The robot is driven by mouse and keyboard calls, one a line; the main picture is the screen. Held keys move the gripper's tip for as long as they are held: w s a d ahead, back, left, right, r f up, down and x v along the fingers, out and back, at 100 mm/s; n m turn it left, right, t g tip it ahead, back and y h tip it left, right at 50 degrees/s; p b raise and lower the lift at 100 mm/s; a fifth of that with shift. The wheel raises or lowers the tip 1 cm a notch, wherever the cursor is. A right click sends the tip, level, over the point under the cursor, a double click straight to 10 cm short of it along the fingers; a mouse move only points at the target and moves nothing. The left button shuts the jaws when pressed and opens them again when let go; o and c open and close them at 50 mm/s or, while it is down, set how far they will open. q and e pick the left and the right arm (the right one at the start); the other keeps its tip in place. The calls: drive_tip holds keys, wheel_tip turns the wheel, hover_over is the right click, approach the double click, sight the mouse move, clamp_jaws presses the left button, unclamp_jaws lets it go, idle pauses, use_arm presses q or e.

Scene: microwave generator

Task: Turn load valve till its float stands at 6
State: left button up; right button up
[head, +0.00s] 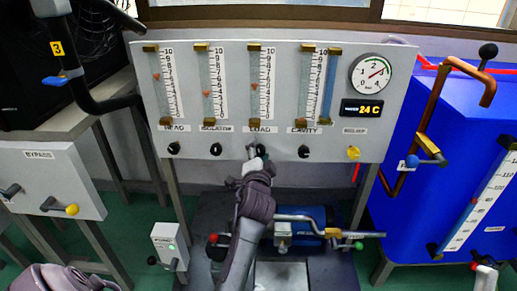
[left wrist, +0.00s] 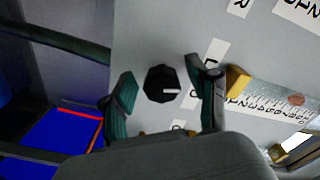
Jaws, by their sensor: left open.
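The load valve is a black knob (left wrist: 162,84) with a white mark, on the grey panel. In the head view it sits below the LOAD label (head: 262,130) and is mostly hidden by my gripper. The load float (head: 254,87) is a small red piece in the tube, at about 5 on its scale; the exact reading is hard to tell. The float also shows in the left wrist view (left wrist: 296,99). My left gripper (head: 256,152) is at the panel. In the left wrist view its open fingers (left wrist: 162,88) stand on either side of the knob, with gaps visible.
Other black valve knobs flank the load valve, the isolation one (head: 216,149) and the cavity one (head: 304,152). A yellow knob (head: 353,153) is farther right. Pipes with a blue pump (head: 300,222) lie below the panel. A blue tank (head: 430,190) stands at right.

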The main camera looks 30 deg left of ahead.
use_arm(q)
drive_tip(key=shift+c, duration=0.6)
clamp_jaws()
drive_tip(key=shift+d, duration=0.1)
drive_tip(key=shift+n, duration=0.7)
drive_tip(key=shift+o, duration=0.6)
unclamp_jaws()
use_arm(e)
drive_tip(key=shift+w+f+g+h, duration=0.4)
drive_tip(key=shift+w+f+g, duration=0.15)
drive_tip(key=shift+f, duration=0.1)
use_arm(q)
drive_tip(key=shift+m, duration=0.3)
use_arm(e)
drive_tip(key=shift+f, duration=0.1)
